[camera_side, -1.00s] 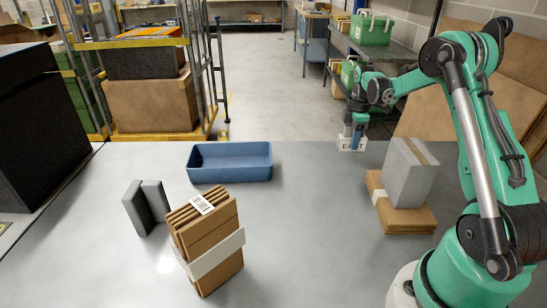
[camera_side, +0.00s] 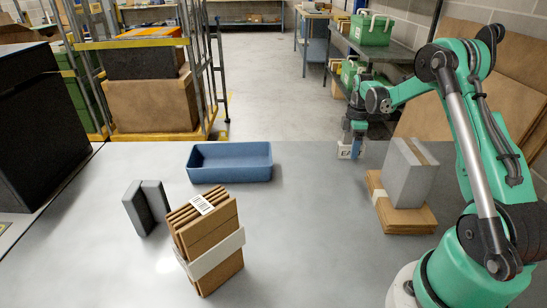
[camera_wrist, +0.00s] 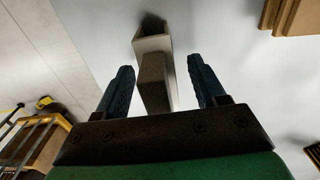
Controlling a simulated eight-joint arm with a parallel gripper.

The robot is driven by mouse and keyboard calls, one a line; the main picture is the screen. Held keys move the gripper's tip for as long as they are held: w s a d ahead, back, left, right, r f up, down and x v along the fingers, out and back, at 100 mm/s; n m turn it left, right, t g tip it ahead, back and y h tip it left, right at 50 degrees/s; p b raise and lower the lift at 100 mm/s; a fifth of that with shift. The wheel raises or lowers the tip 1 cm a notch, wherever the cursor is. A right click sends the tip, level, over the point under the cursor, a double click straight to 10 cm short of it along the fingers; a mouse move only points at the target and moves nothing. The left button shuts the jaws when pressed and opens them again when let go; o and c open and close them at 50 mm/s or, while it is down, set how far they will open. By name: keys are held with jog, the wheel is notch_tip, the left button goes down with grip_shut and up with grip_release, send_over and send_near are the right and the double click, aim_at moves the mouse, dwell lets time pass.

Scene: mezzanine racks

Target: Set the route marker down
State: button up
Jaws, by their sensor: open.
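The route marker, taken to be the small white block with dark lettering (camera_side: 344,152), is at the far edge of the grey table, right of centre. In the wrist view it is a pale and brown upright piece (camera_wrist: 155,75) between my fingers. My gripper (camera_side: 355,149) is over the marker in the side view, with a blue finger covering part of it. In the wrist view my gripper (camera_wrist: 165,85) is open, with a gap on each side of the marker. A dark shadow lies by its far end. I cannot tell whether its base touches the table.
A blue tray (camera_side: 230,176) stands left of the marker. A grey box (camera_side: 410,174) on flat cardboard (camera_side: 407,218) stands to the right. Banded cardboard (camera_side: 210,250) and dark grey blocks (camera_side: 147,206) are nearer and left. The table centre is clear.

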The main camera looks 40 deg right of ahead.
notch_tip(320, 180, up, 12)
jog(key=shift+f, duration=0.25)
jog(key=shift+a+r, duration=0.2)
jog(key=shift+r, duration=0.15)
jog(key=a+r+m+t+h, duration=0.1)
jog(key=a+r+m+t, duration=0.25)
jog(key=a, duration=1.15)
jog(key=s+a+f+m+t, duration=0.1)
jog(key=s+a+m+t, duration=0.1)
jog(key=a, duration=0.4)
jog(key=s+a+f+m+t+y, duration=0.1)
jog(key=s+a+f+m, duration=0.1)
jog(key=a, duration=0.4)
jog(key=shift+s+m+t, duration=0.35)
jog(key=shift+s+m, duration=0.4)
jog(key=shift+s, duration=0.3)
jog(key=shift+a+f, duration=0.1)
